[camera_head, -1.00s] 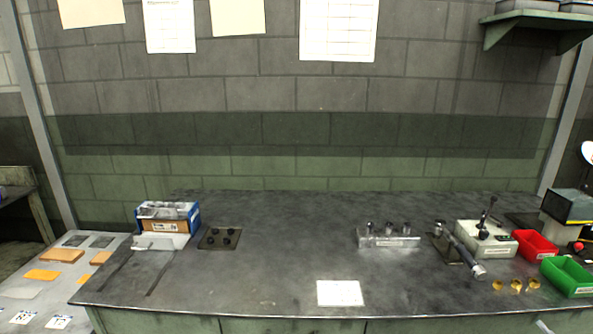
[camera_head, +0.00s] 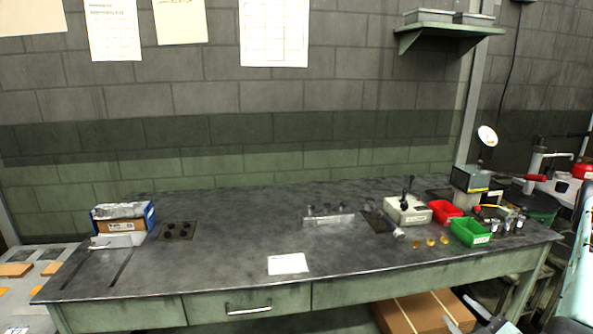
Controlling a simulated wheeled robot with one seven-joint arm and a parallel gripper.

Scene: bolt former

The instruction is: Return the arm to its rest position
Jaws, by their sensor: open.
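My gripper (camera_head: 460,311) shows only in part at the bottom edge, right of centre, in front of the cardboard box under the bench. Its two fingertips look apart, with nothing visible between them. It is below the bench top and touches none of the items on it. A pale, smooth shape (camera_head: 580,285) at the right edge may be part of my arm; most of the arm is out of frame.
The steel bench (camera_head: 215,255) has a wide bare middle. On it stand a blue box (camera_head: 150,216), a dark holed plate (camera_head: 178,231), a clear rack (camera_head: 328,221), a lever box (camera_head: 407,212), a red bin (camera_head: 444,212) and a green bin (camera_head: 470,233). A cardboard box (camera_head: 415,312) sits below.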

